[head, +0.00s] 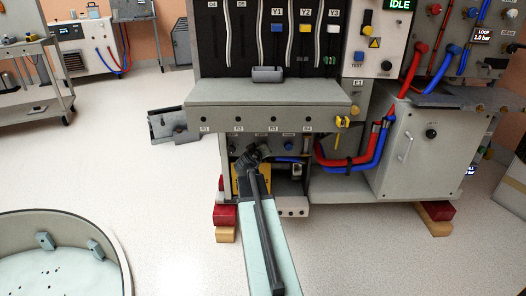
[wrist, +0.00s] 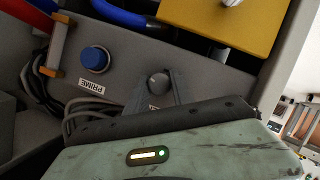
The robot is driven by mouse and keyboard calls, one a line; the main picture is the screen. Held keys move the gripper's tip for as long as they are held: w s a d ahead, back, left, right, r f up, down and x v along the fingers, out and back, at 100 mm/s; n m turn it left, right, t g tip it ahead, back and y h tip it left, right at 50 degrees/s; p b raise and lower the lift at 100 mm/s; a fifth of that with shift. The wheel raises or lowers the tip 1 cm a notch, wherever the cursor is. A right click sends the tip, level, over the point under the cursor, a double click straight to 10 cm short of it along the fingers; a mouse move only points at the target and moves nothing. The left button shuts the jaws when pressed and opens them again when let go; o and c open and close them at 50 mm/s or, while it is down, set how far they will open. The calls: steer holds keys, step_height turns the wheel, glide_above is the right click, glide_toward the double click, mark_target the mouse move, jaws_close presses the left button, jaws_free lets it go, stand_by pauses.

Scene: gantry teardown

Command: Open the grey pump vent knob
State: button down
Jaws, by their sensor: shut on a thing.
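The grey pump vent knob (wrist: 158,82) is a small round knob on a grey panel (wrist: 205,80) in the wrist view. My gripper (wrist: 156,90) has one finger on each side of it and is shut on it. The label below the knob is mostly hidden by my fingers. In the head view my gripper (head: 249,157) reaches into the open bay under the bench, and the arm hides the vent knob there.
A blue knob (wrist: 95,60) marked PRIME sits left of the vent knob. A yellow block (wrist: 225,25) and a blue hose (wrist: 125,14) are close above the panel. The bench ledge (head: 270,122) overhangs the bay. Red and blue hoses (head: 350,160) run at its right.

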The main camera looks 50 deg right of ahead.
steer(key=shift+s+d+f+n+g+h+b, duration=0.15)
steer(key=shift+n+g+h+b, duration=0.2)
steer(key=shift+n, duration=0.3)
steer(key=shift+s+d+r+n+g+h+b, duration=0.1)
steer(key=shift+n+g+h+b, duration=0.05)
steer(key=shift+n+h+b, duration=0.4)
steer(key=c, duration=1.1)
jaws_free()
steer(key=shift+w+a+n, duration=0.1)
steer(key=shift+n, duration=0.2)
steer(key=shift+a, duration=0.15)
